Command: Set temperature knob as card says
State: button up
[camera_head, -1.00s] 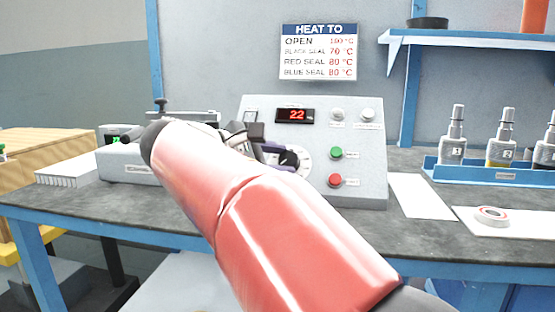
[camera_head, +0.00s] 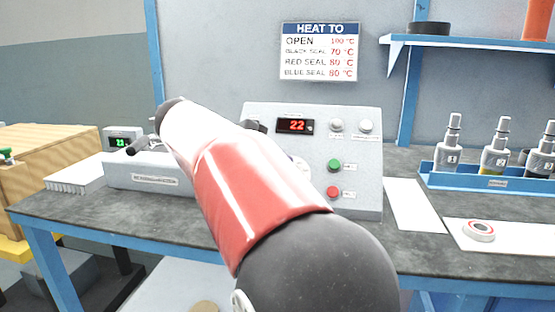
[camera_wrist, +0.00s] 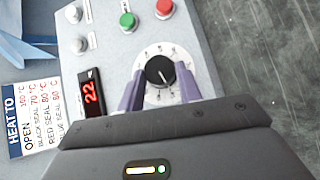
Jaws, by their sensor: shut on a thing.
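The black temperature knob (camera_wrist: 160,72) sits on a round white dial (camera_wrist: 171,96) with marks round its edge. A light pointer line shows on the knob, but its exact setting is too small to read. My gripper (camera_wrist: 159,80) has its purple fingers on either side of the knob and is shut on it. In the head view my red arm hides the gripper and most of the dial (camera_head: 302,164). The red display (camera_head: 296,125) reads 22.
The panel (camera_head: 358,185) carries a green button (camera_head: 334,165), a red button (camera_head: 333,192) and two pale knobs. A red-ringed bearing (camera_head: 479,231) lies on a white mat at right. Bottles stand in a blue rack (camera_head: 490,180). A grey machine (camera_head: 145,170) stands left.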

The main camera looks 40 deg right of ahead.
jog(key=shift+m, duration=0.3)
jog(key=o, duration=1)
jog(key=p+v, duration=0.1)
jog(key=v, duration=0.6)
jog(key=shift+w+a+r, duration=0.2)
jog(key=shift+a+r, duration=0.05)
jog(key=shift+r, duration=0.1)
